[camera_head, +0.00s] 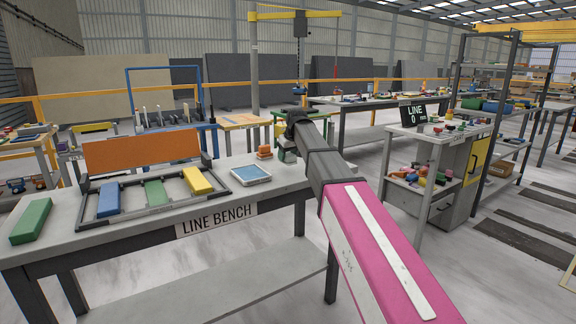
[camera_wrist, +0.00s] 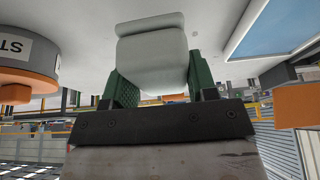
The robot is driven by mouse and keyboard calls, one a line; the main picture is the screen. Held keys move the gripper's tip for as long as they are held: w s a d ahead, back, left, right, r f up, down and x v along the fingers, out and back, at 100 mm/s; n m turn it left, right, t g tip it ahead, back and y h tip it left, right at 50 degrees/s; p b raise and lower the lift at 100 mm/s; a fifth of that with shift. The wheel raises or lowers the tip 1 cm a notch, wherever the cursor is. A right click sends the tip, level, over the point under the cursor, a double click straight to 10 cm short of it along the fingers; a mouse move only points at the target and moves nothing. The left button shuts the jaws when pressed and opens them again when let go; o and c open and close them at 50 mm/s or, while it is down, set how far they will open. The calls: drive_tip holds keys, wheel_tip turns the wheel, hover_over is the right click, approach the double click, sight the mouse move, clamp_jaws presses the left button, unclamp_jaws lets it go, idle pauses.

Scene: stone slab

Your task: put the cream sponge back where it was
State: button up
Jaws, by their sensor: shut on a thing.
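My gripper (camera_head: 287,155) is low over the right end of the line bench (camera_head: 243,217). In the wrist view its green fingers (camera_wrist: 153,78) are shut on the pale cream sponge (camera_wrist: 152,52), one on each side. The sponge sticks out past the fingertips toward the bench top. I cannot tell whether it touches the surface. In the head view my arm and gripper hide the sponge. No marked place for the sponge can be made out.
A rack (camera_head: 140,208) holds blue, green and yellow blocks. A green block (camera_head: 31,221) lies at the far left. A round orange-and-grey thing (camera_wrist: 28,60) is close by in the wrist view.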

sight(288, 164)
drive_tip(key=shift+f, duration=2.05)
drive_tip(key=shift+f, duration=0.15)
drive_tip(key=o, duration=0.9)
drive_tip(key=v, duration=1.2)
